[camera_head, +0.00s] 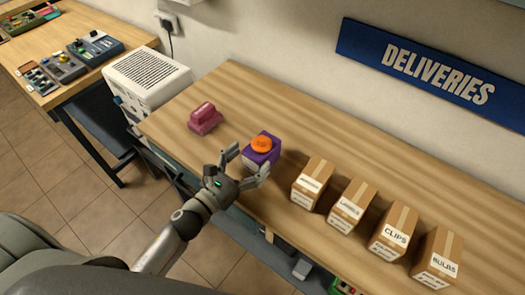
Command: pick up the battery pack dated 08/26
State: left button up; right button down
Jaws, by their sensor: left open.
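No date reading 08/26 can be made out, and I cannot tell whether any thing in view is the battery pack. A purple box (254,159) with an orange round piece (262,144) on top stands on the wooden bench (330,125). My left gripper (246,165) is open at the near side of the purple box, with one finger to its left and one at its lower right. The gripper hides part of the box's near side. I cannot tell whether the fingers touch it. My right gripper is not in view.
A pink object (205,118) stands left of the purple box. Several cardboard boxes stand to the right, including ones marked LABELS (350,205), CLIPS (394,232) and BULBS (437,258). The bench behind them is clear. A DELIVERIES sign (435,75) hangs on the wall.

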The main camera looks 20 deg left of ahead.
aim_at(262, 148)
pick_arm(q)
jog(key=shift+w+d+r, duration=0.2)
jog(key=shift+w, duration=0.15)
jog(key=p+x, duration=0.2)
jog(key=x, duration=0.2)
jog(key=shift+d, duration=0.2)
jog(key=shift+w+f, duration=0.1)
jog(key=shift+w, duration=0.05)
jog(key=c, duration=1.6)
jog(key=shift+c, duration=0.2)
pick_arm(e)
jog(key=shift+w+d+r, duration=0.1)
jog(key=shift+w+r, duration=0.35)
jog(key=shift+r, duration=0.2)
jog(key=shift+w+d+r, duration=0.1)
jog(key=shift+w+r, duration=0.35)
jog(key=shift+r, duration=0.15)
pick_arm(q)
jog(key=shift+r, duration=0.25)
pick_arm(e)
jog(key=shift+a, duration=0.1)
